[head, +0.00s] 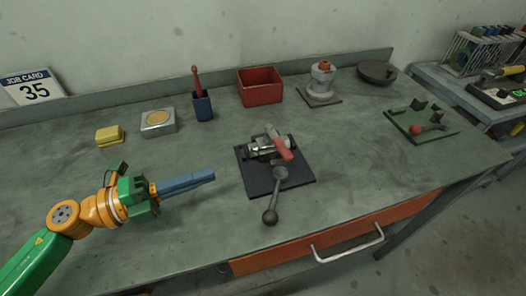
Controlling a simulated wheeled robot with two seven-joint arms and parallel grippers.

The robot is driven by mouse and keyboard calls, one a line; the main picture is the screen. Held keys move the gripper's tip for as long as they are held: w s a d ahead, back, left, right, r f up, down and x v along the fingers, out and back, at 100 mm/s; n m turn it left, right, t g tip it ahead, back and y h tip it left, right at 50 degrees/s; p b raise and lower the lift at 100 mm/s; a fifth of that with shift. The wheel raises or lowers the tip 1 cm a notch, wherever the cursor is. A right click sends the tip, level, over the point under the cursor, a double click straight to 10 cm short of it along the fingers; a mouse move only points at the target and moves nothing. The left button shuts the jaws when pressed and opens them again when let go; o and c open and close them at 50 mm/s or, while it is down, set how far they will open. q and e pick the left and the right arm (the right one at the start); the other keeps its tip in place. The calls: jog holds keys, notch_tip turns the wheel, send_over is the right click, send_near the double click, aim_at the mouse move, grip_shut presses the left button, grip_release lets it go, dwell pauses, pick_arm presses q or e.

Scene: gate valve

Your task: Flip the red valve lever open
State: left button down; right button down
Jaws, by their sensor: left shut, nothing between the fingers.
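The red valve lever (279,143) sits on top of a small metal valve (258,150). It lies slanted, from upper left to lower right in the head view. The valve is fixed to a dark square plate (300,181) on the bench. A grey arm with a dark ball knob (270,217) reaches from the plate toward the front edge. My left gripper (212,176) is shut and empty, its blue fingers pointing right, to the left of the plate and apart from the lever. My right gripper is not in view.
Behind the valve stand a red open box (260,85), a blue cup (202,106) with a red tool, a metal block (158,122) and a white-and-orange fitting (321,82). A green plate (430,135) lies at right. The bench between my left gripper and the plate is clear.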

aim_at(279, 150)
pick_arm(q)
jog(key=p+x, duration=0.4)
jog(key=x, duration=0.7)
jog(key=shift+w+d+r+p, duration=0.1)
jog(key=shift+d+r+p, duration=0.05)
jog(key=shift+d+p, duration=0.2)
jog(key=shift+w+d, duration=0.2)
jog(key=shift+d, duration=0.25)
jog(key=shift+a, duration=0.1)
